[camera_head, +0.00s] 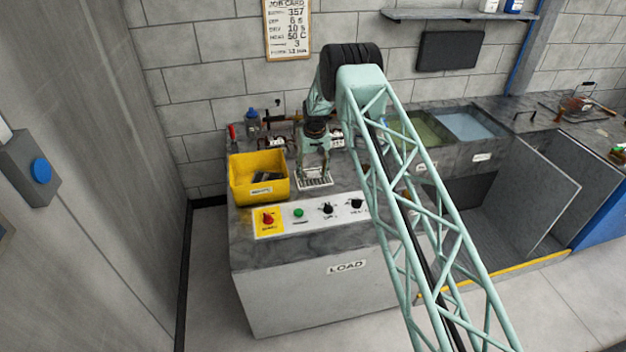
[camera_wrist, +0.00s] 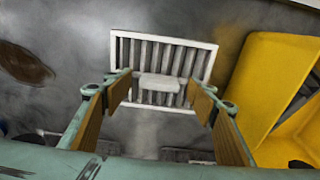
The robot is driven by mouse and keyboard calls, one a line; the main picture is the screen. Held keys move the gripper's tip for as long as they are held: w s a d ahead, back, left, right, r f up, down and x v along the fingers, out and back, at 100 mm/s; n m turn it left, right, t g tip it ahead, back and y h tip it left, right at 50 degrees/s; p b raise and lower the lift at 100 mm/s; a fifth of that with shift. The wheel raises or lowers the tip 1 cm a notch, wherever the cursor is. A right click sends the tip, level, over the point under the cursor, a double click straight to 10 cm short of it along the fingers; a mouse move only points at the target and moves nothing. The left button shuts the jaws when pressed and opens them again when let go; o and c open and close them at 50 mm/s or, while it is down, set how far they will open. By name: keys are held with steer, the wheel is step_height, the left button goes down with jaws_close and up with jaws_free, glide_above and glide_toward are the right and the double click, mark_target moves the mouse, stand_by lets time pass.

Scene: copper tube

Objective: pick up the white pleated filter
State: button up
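The white pleated filter (camera_head: 314,183) lies flat on the grey bench top, right of the yellow bin. In the wrist view the filter (camera_wrist: 164,45) shows as a white rectangular frame with dark slots and a pale raised block (camera_wrist: 160,83) at its middle. My gripper (camera_wrist: 162,92) is open, with its fingers spread to the left and right of the block and gaps on both sides. In the head view my gripper (camera_head: 314,168) points down over the filter. I cannot tell whether the fingertips touch the filter's face.
The yellow bin (camera_head: 236,180) holds dark pieces and stands close beside the filter; it also shows in the wrist view (camera_wrist: 258,80). A control panel with knobs (camera_head: 312,213) lies in front. Small items, including a blue bottle (camera_head: 252,122), stand behind. Basins (camera_head: 468,126) are to the right.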

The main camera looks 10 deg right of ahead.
mark_target(313, 172)
steer(key=shift+s+d+f, duration=0.1)
steer(key=shift+s+f, duration=0.4)
steer(key=shift+f, duration=0.2)
steer(key=c, duration=0.7)
steer(key=shift+r, duration=0.1)
steer(key=shift+w+r, duration=0.2)
steer(key=shift+r, duration=2.4)
steer(key=shift+w+r, duration=0.2)
steer(key=shift+r, duration=2.4)
